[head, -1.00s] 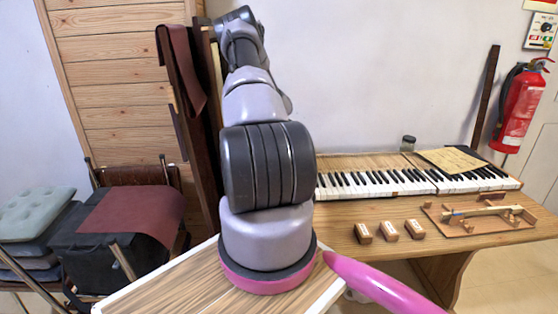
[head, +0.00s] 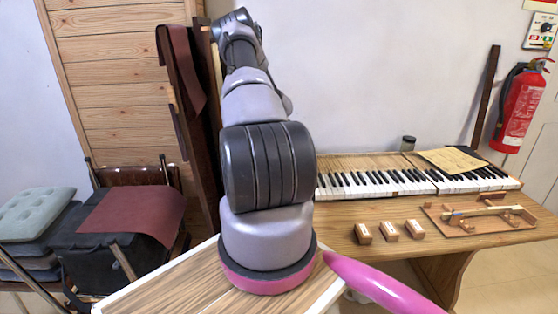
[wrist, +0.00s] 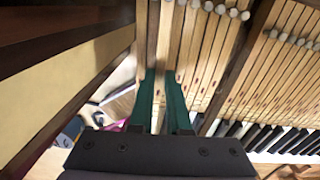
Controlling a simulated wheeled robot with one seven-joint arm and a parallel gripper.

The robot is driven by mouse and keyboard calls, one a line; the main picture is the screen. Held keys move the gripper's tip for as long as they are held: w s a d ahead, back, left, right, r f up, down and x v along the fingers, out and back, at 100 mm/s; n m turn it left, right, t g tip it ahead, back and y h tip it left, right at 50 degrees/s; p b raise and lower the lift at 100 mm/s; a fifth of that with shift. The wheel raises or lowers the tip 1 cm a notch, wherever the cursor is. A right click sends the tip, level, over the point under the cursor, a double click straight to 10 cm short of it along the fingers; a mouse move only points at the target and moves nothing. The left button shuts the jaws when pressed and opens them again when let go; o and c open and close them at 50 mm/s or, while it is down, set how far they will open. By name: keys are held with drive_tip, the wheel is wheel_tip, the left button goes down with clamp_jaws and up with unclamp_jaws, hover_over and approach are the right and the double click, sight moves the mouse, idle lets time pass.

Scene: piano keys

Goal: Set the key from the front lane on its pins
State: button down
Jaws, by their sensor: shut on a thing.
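My gripper (wrist: 161,76) shows two green fingers in the wrist view, closed on a narrow wooden key (wrist: 163,50) that runs away from me between them. The key lies among the rows of pale wooden key sticks (wrist: 215,50), beside a dark gap. Whether it touches the pins beneath cannot be told; the pins are not visible. In the head view my gripper is hidden behind my arm. The keyboard (head: 370,184) stands on the wooden table, its left end hidden by my arm.
A wooden tray (head: 440,217) with a light stick lies at the table's right. Several small labelled wooden blocks (head: 388,231) stand left of it. A broad wooden rail (wrist: 60,45) borders the wrist view's left.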

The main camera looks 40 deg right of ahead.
drive_tip(key=shift+f, duration=0.5)
drive_tip(key=c, duration=1.2)
unclamp_jaws()
drive_tip(key=shift+r, duration=0.15)
drive_tip(key=shift+r, duration=0.95)
drive_tip(key=o, duration=0.5)
drive_tip(key=shift+o, duration=0.2)
